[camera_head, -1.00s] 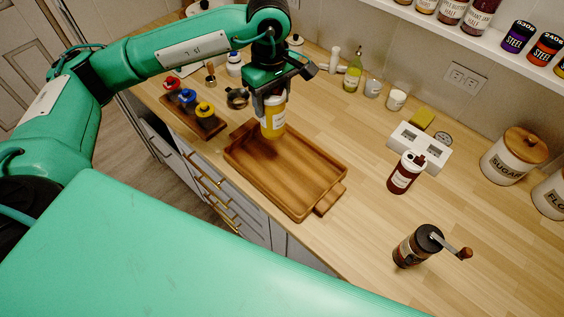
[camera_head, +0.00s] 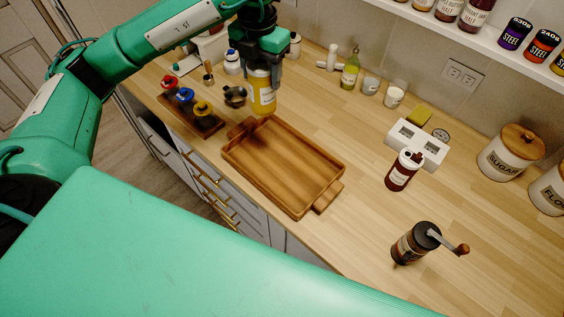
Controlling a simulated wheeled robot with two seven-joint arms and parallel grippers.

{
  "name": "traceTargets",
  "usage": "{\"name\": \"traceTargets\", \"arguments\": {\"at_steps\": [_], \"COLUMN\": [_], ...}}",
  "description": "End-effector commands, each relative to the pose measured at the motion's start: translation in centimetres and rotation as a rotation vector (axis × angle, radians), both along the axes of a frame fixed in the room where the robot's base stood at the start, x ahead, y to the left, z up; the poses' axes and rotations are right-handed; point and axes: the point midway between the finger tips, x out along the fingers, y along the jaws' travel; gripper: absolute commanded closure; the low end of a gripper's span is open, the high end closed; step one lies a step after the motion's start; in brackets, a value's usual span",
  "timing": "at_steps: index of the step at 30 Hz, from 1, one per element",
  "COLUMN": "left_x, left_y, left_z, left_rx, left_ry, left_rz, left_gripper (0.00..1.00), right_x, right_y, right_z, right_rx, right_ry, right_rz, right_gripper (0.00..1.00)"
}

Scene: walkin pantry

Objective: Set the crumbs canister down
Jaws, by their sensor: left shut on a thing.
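The crumbs canister (camera_head: 262,97), a yellow-orange jar with a pale label too small to read, is upright in my left gripper (camera_head: 262,69). The gripper points down and is shut on its upper part. The canister's base shows just past the far left end of the wooden tray (camera_head: 325,200). I cannot tell whether the base touches the counter or hangs above it. The tray is empty, with a handle at each end. My right gripper is not in view.
A small metal pot (camera_head: 234,96) stands close left of the canister. A wooden rack (camera_head: 205,124) with colored-top bottles is further left. A green-yellow bottle (camera_head: 350,70) stands to the right at the back. Bare counter (camera_head: 320,110) lies right of the canister.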

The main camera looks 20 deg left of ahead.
Motion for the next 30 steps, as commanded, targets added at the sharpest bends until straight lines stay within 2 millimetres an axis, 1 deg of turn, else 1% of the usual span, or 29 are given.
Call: {"name": "traceTargets", "arguments": {"at_steps": [3, 9, 12, 16, 20, 30], "left_x": [0.1, 0.2, 0.3, 0.3, 0.2, 0.2], "left_y": [0.3, 0.7, 0.8, 0.9, 0.9, 0.9], "left_z": [0.7, 1.5, 1.7, 1.7, 0.6, -4.8], "left_rx": [-0.003, -0.003, -0.004, -0.004, -0.004, -0.005], "left_ry": [0.000, 0.001, 0.000, 0.002, 0.005, 0.006], "left_rz": [0.216, 0.517, 0.611, 0.672, 0.684, 0.682], "left_gripper": [0.72, 0.72, 0.72, 0.72, 0.72, 0.72], "right_x": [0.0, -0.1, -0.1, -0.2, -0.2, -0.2], "right_y": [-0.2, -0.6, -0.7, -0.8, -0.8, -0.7], "right_z": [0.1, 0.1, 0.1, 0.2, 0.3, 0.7], "right_rx": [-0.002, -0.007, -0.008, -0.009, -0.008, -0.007], "right_ry": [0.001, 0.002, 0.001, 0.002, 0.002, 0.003], "right_rz": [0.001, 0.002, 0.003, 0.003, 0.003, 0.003], "right_gripper": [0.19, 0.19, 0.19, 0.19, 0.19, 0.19]}}
